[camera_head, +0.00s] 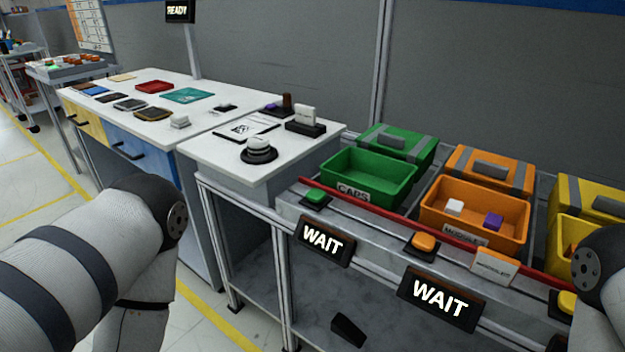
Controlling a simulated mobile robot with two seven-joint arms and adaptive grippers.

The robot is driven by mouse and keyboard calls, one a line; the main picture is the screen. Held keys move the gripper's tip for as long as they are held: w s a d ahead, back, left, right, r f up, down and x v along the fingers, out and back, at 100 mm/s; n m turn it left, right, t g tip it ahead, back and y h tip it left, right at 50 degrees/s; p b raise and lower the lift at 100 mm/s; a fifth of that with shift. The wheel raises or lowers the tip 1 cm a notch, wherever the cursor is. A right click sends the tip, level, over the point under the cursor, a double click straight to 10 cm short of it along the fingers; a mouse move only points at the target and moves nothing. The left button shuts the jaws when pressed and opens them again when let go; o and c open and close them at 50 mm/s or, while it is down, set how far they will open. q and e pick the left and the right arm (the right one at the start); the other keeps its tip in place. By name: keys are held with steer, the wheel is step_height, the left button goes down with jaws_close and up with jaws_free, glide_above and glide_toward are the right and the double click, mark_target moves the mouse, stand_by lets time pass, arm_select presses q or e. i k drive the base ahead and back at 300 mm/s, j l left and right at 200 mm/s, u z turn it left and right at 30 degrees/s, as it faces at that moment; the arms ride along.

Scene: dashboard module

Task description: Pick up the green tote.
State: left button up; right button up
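The green tote (366,179) is an open bin labelled "CAPS" on the conveyor-like station at right of centre. No contents show inside it. A green lidded box (397,142) stands directly behind it. My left arm comes in from the left and bends downward in front of the white table, apart from the tote. My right arm shows only at the right edge, in front of the yellow tote. Neither gripper is in the picture, so I cannot see what they hold.
An orange tote (475,211) with a white and a purple block stands right of the green one. A red rail (425,225) runs along the totes' front. "WAIT" signs (325,241) hang below. The white table (221,151) at left bears several small items.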

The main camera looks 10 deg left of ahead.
mark_target(380, 181)
steer(key=i+j+z, duration=0.15)
steer(key=j+z, duration=0.35)
steer(key=i+j+z, duration=0.15)
steer(key=j+z, duration=1.25)
steer(key=k+l, duration=0.05)
